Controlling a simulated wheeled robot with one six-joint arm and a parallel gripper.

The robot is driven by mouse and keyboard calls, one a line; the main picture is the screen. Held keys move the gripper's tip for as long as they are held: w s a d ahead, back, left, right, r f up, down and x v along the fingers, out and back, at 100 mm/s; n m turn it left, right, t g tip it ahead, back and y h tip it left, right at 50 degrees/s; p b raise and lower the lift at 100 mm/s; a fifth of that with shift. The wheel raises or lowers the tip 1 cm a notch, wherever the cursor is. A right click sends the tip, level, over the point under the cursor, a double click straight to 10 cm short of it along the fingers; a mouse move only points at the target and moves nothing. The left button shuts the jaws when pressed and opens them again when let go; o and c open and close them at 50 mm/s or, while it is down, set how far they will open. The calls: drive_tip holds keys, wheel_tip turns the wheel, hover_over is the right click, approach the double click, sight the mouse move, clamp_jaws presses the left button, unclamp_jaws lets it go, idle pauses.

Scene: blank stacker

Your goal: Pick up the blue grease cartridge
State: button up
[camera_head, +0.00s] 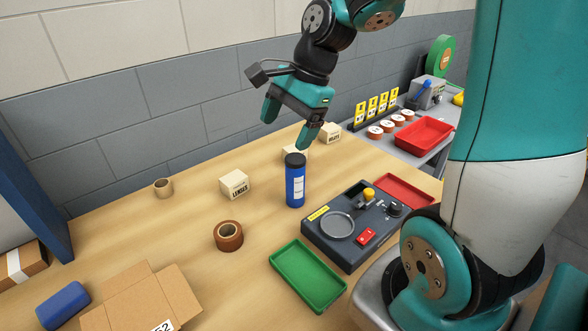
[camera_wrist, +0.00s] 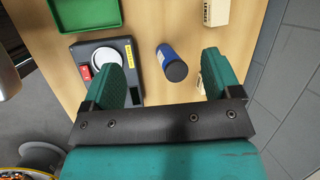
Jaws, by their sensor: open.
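The blue grease cartridge (camera_head: 295,186) stands upright on the wooden table, with a black cap and a white label. In the wrist view the cartridge (camera_wrist: 172,62) shows mostly from its capped end, between the two fingers and ahead of them. My gripper (camera_head: 289,128) is open and empty, above and behind the cartridge in the head view. Its teal fingers are apart and do not touch the cartridge. My gripper also shows in the wrist view (camera_wrist: 165,72), with a finger on each side.
A dark scale-like device (camera_head: 352,226) stands right of the cartridge, and a green tray (camera_head: 308,277) lies in front. A LENSES box (camera_head: 235,185), a brown tape roll (camera_head: 228,236) and an open carton (camera_head: 142,300) are to the left. Small boxes (camera_head: 329,133) stand behind.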

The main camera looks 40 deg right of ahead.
sight(297, 158)
drive_tip(key=w+d+m+p, duration=0.2)
drive_tip(key=d+m, duration=0.8)
drive_tip(key=d, duration=0.1)
drive_tip(key=shift+t, duration=0.4)
drive_tip(key=x, duration=1.1)
drive_tip(key=shift+w+f+p, duration=0.2)
drive_tip(key=shift+f+p, duration=0.15)
drive_tip(key=shift+p, duration=0.05)
drive_tip(key=shift+p+x, duration=0.85)
drive_tip(key=shift+x, duration=1.95)
drive_tip(key=shift+d, duration=0.2)
drive_tip(key=c, duration=1.3)
